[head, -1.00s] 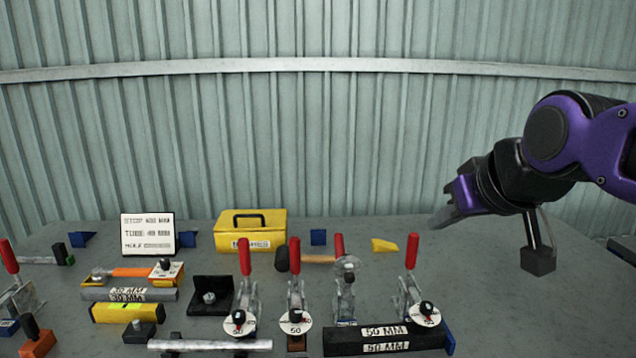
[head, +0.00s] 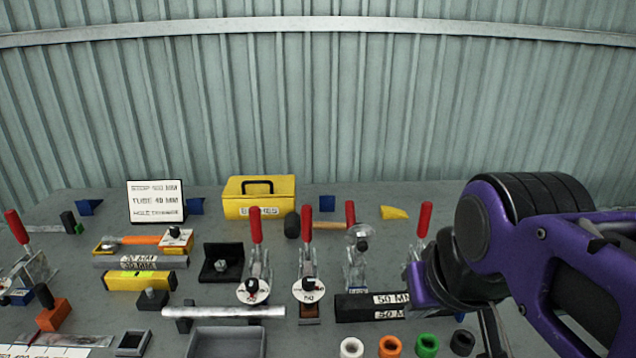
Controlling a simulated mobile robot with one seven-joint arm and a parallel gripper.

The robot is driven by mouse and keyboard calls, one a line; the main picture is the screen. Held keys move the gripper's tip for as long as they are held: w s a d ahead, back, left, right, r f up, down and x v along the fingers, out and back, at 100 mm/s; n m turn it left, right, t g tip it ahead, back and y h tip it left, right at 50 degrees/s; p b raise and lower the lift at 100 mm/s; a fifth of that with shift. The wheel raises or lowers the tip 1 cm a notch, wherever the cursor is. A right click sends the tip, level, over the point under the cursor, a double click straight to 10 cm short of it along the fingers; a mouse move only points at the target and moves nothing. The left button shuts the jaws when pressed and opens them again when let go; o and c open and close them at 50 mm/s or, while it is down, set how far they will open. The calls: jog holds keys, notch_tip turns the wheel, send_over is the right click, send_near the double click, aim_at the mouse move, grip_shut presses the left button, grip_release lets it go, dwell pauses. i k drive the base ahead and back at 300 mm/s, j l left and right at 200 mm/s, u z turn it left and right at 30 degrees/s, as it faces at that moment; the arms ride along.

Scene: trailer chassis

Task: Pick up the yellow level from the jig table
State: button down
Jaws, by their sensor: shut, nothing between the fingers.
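The yellow level (head: 140,281), a yellow bar with a green vial on top, lies on the grey jig table (head: 330,250) at the left in the head view. A grey 30 mm tube lies just behind it, and a small dark block stands by its front right end. My gripper (head: 414,288) is at the right, well apart from the level, beside the rightmost red-handled clamp. It is shut and empty. Its fingers are mostly hidden by my purple arm.
Red-handled toggle clamps (head: 306,235) stand mid-table, between my gripper and the level. A yellow box (head: 259,197) and white sign (head: 156,202) are at the back. A black 50 mm tube (head: 360,305), grey tray (head: 226,341) and several coloured rings (head: 390,346) lie in front.

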aim_at(123, 280)
jog(key=u, duration=1.45)
jog(key=i+j+z, duration=0.2)
jog(key=j, duration=0.2)
jog(key=i+j+z, duration=0.2)
jog(key=j, duration=0.15)
jog(key=j+z, duration=0.2)
jog(key=j, duration=0.2)
jog(key=j+z, duration=0.2)
jog(key=j, duration=0.25)
jog(key=i, duration=0.05)
